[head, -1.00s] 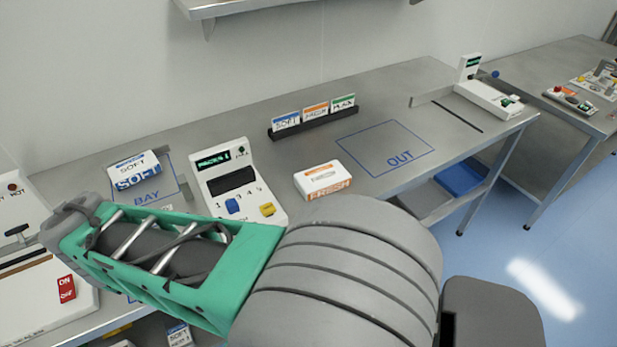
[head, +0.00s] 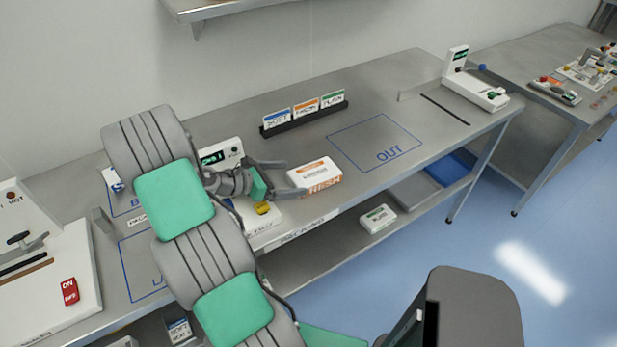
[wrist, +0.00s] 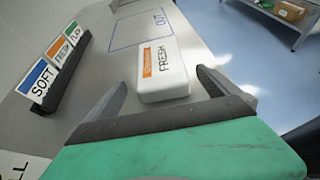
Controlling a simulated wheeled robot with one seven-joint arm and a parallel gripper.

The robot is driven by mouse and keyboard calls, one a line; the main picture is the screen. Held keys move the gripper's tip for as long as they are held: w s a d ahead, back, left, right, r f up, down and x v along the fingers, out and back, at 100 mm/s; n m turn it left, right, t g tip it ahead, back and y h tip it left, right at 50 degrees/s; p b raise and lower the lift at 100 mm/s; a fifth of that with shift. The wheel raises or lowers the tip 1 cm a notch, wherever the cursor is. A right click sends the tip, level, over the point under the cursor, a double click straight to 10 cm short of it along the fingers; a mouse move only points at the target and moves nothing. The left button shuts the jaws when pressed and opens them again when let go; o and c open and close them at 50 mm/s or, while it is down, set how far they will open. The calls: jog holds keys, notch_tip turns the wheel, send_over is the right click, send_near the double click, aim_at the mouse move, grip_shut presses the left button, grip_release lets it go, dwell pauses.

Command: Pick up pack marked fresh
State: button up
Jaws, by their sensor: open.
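The pack marked FRESH (head: 314,173) is a white box with an orange label, lying on the steel bench left of the OUT square. It also shows in the wrist view (wrist: 163,74). My gripper (head: 286,178) is open and empty, at the left end of the pack. In the wrist view my gripper (wrist: 160,87) has one finger on each side of the pack's near end, with space between the left finger and the pack.
A rack (head: 304,121) with SOFT, FRESH and PLAIN cards stands behind the pack. A white keypad machine (head: 262,219) is partly hidden by my arm. The OUT square (head: 376,141) is empty. A green-labelled pack (head: 379,218) lies on the lower shelf.

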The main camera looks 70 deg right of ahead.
aim_at(305, 176)
jog(key=p+x, duration=0.2)
jog(key=x, duration=0.7)
jog(key=shift+r, duration=0.15)
jog(key=shift+c, duration=0.2)
jog(key=c, duration=1.5)
jog(key=shift+c, duration=0.5)
jog(key=shift+r, duration=0.1)
